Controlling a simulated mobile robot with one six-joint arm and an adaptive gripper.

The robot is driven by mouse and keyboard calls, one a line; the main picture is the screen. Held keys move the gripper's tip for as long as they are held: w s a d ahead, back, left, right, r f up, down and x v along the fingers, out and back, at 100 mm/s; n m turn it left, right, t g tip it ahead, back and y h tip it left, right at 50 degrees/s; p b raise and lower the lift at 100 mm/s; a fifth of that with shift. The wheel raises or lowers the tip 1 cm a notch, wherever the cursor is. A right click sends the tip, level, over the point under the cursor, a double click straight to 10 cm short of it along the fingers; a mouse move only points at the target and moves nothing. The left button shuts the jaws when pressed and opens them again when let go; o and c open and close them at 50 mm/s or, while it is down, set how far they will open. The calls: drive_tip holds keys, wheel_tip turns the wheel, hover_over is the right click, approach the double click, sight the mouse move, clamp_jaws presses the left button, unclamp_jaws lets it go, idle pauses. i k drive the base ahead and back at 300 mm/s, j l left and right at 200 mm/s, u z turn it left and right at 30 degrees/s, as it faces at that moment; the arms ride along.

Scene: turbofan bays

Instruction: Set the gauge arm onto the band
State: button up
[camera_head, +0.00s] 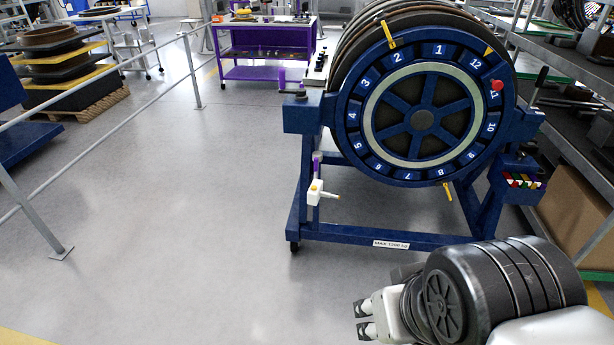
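A large blue wheel (425,190) with numbered blocks stands upright in a blue frame. A pale cream ring (374,142) runs around its face, inside the numbers; it looks like the band. A small white block (315,191) with a yellow tip pointing right and a purple piece above it hangs at the frame's left leg; it looks like the gauge arm. What holds it there is too small to tell. My gripper (363,319) is at the bottom, below and right of the white block and well apart from it. Its two dark fingertips are apart, with nothing between them.
A red knob (497,86) and yellow pointers (389,34) sit at the wheel's rim. The frame's low crossbar (340,235) crosses between wheel and gripper. Shelving (575,75) stands close on the right. A grey railing (120,90) is left. The floor (200,220) between is clear.

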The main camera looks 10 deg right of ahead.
sight(313, 197)
drive_tip(key=i+l, duration=0.1)
drive_tip(key=i, duration=1.35)
drive_tip(key=i+l+u, duration=0.1)
drive_tip(key=i, duration=0.65)
